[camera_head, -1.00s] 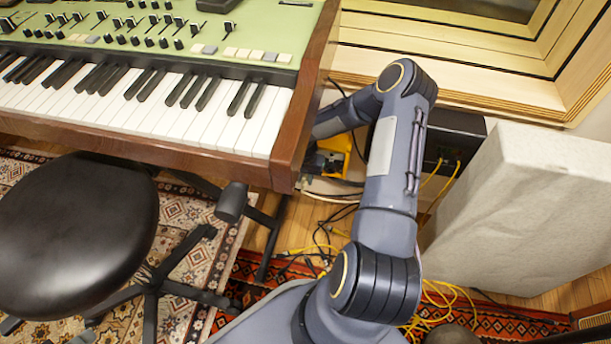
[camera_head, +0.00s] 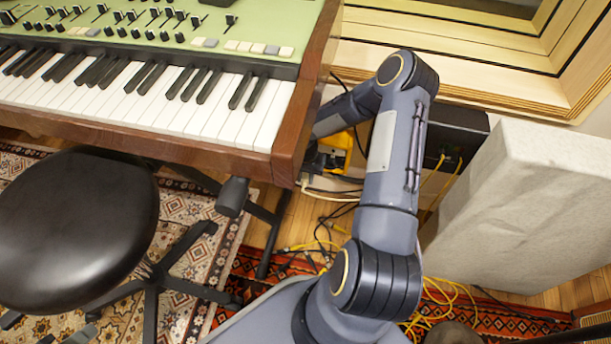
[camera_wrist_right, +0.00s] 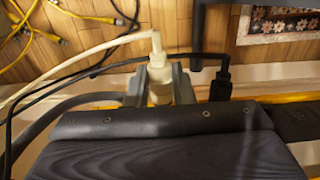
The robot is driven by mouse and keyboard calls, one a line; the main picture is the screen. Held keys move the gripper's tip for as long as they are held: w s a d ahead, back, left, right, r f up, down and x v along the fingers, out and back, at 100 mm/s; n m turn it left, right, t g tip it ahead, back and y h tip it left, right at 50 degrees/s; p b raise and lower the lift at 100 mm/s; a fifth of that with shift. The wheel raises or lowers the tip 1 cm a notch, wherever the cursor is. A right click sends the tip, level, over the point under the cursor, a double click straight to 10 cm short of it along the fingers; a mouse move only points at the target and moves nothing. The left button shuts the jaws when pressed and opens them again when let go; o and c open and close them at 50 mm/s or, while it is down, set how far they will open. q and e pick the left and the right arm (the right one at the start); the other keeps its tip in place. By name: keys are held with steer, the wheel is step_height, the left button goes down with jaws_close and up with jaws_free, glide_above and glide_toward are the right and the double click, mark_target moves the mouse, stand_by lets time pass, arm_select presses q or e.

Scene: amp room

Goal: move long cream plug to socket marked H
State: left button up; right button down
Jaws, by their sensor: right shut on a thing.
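The long cream plug (camera_wrist_right: 159,84) shows in the right wrist view, with its cream cable (camera_wrist_right: 95,50) running off to the left. My right gripper (camera_wrist_right: 159,93) is shut on the plug, with one grey finger on each side. The plug is just beyond a dark, ridged part that fills the bottom of the view. I cannot tell whether its lower end is in a socket. No socket letters are readable, and socket H cannot be picked out. In the head view my right arm reaches behind the keyboard's right end, and the gripper is mostly hidden there. My left gripper is not in view.
A black plug (camera_wrist_right: 220,84) stands right of the cream plug. Black cables cross close by, and yellow cables (camera_wrist_right: 30,38) lie on the floor. In the head view the keyboard (camera_head: 284,150), a dark box (camera_head: 458,132) and a pale panel (camera_head: 530,205) hem in my arm.

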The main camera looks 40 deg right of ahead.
steer(key=shift+s+a+b, duration=0.9)
steer(key=shift+s+a, duration=0.05)
steer(key=shift+a, duration=0.25)
steer(key=s+d+p, duration=0.3)
steer(key=d+p, duration=0.1)
steer(key=d, duration=0.3)
steer(key=shift+s+d, duration=0.1)
